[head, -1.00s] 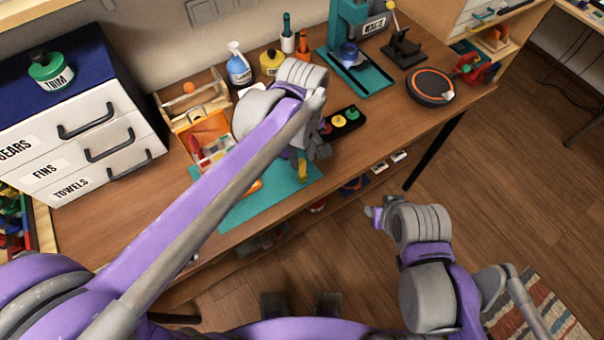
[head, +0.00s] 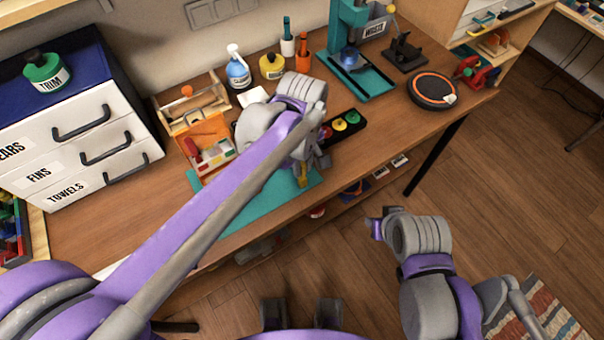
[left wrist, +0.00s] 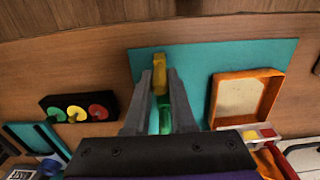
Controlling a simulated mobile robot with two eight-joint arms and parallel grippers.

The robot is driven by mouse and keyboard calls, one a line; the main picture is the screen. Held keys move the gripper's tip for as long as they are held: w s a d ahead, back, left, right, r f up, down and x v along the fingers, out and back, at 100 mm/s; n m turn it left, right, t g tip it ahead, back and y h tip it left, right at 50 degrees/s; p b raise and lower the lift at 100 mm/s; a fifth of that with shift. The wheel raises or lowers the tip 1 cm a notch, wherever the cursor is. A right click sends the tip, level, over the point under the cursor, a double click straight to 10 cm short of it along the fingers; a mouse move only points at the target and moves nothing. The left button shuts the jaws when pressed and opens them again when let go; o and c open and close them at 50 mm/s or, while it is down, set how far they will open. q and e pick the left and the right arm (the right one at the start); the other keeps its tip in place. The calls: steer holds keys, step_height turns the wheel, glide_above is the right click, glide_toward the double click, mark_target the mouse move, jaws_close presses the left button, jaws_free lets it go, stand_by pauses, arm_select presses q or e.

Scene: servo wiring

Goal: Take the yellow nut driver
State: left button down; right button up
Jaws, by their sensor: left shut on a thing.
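The yellow nut driver (left wrist: 159,74) shows as a yellow block-like end between my left fingertips in the left wrist view, over the teal mat. A small yellow part of it (head: 303,176) shows below the gripper in the head view. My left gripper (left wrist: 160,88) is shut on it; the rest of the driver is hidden. A green piece (left wrist: 165,118) shows between the fingers, nearer the palm; I cannot tell whether it is held. My right gripper (head: 376,226) is off the table's front edge, too small to tell its jaws.
A black holder (left wrist: 50,102) with red, yellow and green round pieces lies beside the teal mat (left wrist: 222,58). An orange tray (left wrist: 217,101) is on the mat's other side. Bottles, a toolbox (head: 200,130) and a drawer cabinet (head: 60,145) stand behind and left.

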stand_by(0.4)
